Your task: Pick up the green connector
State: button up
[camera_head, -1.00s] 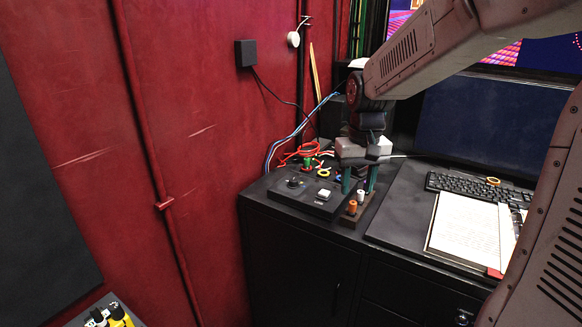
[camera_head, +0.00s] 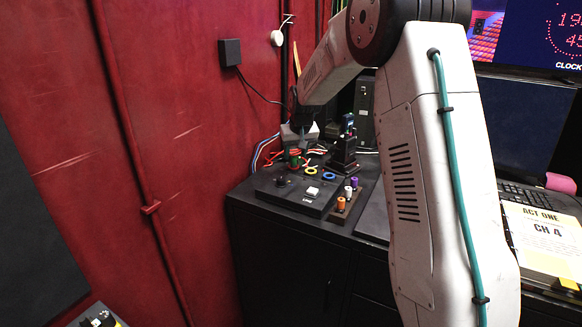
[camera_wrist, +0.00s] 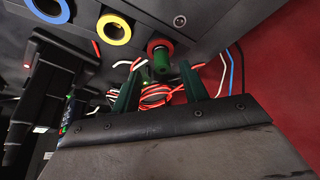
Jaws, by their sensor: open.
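The green connector (camera_wrist: 161,62) sits upright in a red ring socket (camera_wrist: 160,46) on the dark panel. In the head view the green connector (camera_head: 294,158) is small, at the panel's back left, partly hidden by my gripper. My gripper (camera_wrist: 159,70) is open, with one dark green finger on each side of the connector in the wrist view. I cannot tell whether the fingers touch it. In the head view my gripper (camera_head: 300,150) hangs over the back left of the panel.
The panel (camera_head: 288,199) also has a blue ring (camera_head: 329,177), a yellow ring (camera_head: 311,170), a white button (camera_head: 312,191) and a knob (camera_head: 281,181). A holder bears orange, white and purple connectors (camera_head: 341,204). A black handset (camera_head: 344,153) stands behind. Loose cables (camera_wrist: 158,97) lie nearby; a red wall is left.

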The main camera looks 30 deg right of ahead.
aim_at(294, 158)
jog(key=x, duration=0.3)
jog(key=shift+a+f, duration=0.15)
jog(key=shift+a, duration=0.05)
grip_shut()
notch_tip(294, 158, up, 10)
jog(key=shift+r, duration=0.1)
dwell(0.3)
